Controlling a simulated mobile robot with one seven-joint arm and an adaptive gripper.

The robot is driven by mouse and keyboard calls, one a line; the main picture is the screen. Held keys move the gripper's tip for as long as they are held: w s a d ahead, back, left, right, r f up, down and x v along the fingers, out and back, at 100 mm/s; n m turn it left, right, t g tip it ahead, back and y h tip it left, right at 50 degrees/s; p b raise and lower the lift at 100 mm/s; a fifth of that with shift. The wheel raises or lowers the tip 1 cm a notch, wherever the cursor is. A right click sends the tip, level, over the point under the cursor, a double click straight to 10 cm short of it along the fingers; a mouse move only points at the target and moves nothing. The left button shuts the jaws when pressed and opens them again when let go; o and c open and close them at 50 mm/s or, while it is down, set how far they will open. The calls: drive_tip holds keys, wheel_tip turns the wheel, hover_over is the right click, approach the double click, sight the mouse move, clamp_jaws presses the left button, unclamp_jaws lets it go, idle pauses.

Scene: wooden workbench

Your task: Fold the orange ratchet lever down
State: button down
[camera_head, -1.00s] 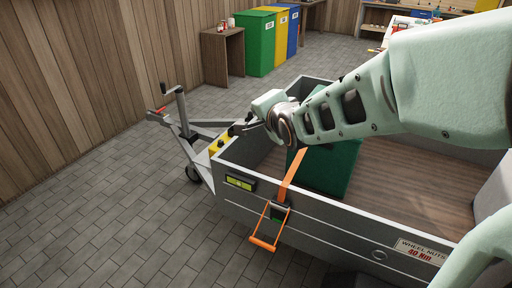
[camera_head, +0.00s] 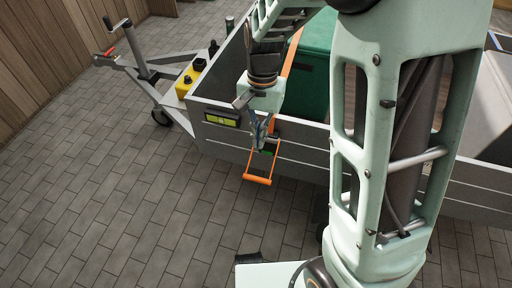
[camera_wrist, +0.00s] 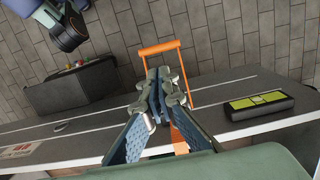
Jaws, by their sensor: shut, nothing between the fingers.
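The orange ratchet lever (camera_head: 257,181) is a U-shaped handle standing out from the trailer's side wall. It also shows in the wrist view (camera_wrist: 161,46), beyond my fingertips. The orange strap (camera_head: 291,58) runs from the ratchet up over the wall and across the green box (camera_head: 312,62). My gripper (camera_head: 262,147) points down along the outside of the wall at the ratchet, its fingers together and empty. In the wrist view my shut fingers (camera_wrist: 160,84) hide most of the ratchet body. I cannot tell whether they touch the lever.
The grey trailer wall (camera_head: 308,152) runs close beside my gripper. A yellow-green level (camera_head: 221,119) is fixed on it to the left, also visible in the wrist view (camera_wrist: 258,102). A yellow container (camera_head: 189,80) stands at the trailer's front.

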sight(257, 178)
drive_tip(key=f+b, duration=0.1)
drive_tip(key=f, duration=0.3)
drive_tip(key=s+f+b, duration=0.1)
drive_tip(key=f+b, duration=0.1)
drive_tip(key=f, duration=0.3)
drive_tip(key=f+b, duration=0.1)
drive_tip(key=f, duration=0.3)
drive_tip(key=shift+s+a+f+b, duration=0.2)
drive_tip(key=shift+f+b, duration=0.1)
drive_tip(key=shift+f, duration=0.05)
